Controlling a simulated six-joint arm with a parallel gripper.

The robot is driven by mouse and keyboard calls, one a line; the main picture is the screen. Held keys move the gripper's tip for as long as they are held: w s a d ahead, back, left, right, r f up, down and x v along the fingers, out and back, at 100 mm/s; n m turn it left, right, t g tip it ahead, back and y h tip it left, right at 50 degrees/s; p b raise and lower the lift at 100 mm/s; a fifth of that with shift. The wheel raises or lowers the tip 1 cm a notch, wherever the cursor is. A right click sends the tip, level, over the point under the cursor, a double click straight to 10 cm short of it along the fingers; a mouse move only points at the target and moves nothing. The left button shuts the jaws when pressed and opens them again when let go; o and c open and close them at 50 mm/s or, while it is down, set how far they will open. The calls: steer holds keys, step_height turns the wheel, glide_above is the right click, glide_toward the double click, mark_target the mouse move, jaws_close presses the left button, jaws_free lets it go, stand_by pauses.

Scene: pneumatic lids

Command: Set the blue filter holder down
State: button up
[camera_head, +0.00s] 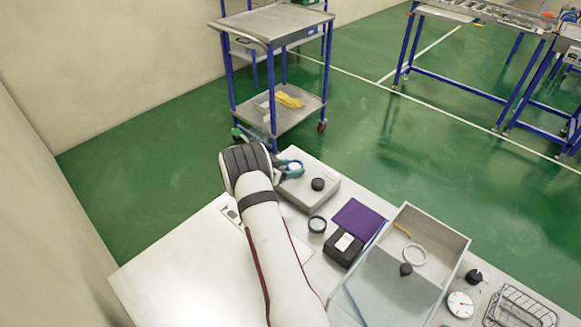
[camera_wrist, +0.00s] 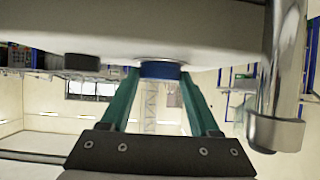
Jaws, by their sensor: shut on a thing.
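My gripper (camera_head: 287,169) is at the far end of the pale grey box (camera_head: 306,196), with its teal fingers on either side of a small round blue-rimmed piece. In the wrist view the blue filter holder (camera_wrist: 160,71) sits between the two teal fingertips. It is right against a silvery ring on the pale slab, which fills the top of that view. I cannot tell whether it rests fully on the ring or hovers just off it. A black knob (camera_head: 318,184) stands on the same box, apart from the holder.
A clear-walled tray (camera_head: 456,245) stands to the right. A shiny metal cylinder (camera_wrist: 279,110) shows at the right of the wrist view. The near-left table is mostly clear.

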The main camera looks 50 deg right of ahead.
steer(key=shift+f, duration=0.1)
steer(key=o, duration=1.3)
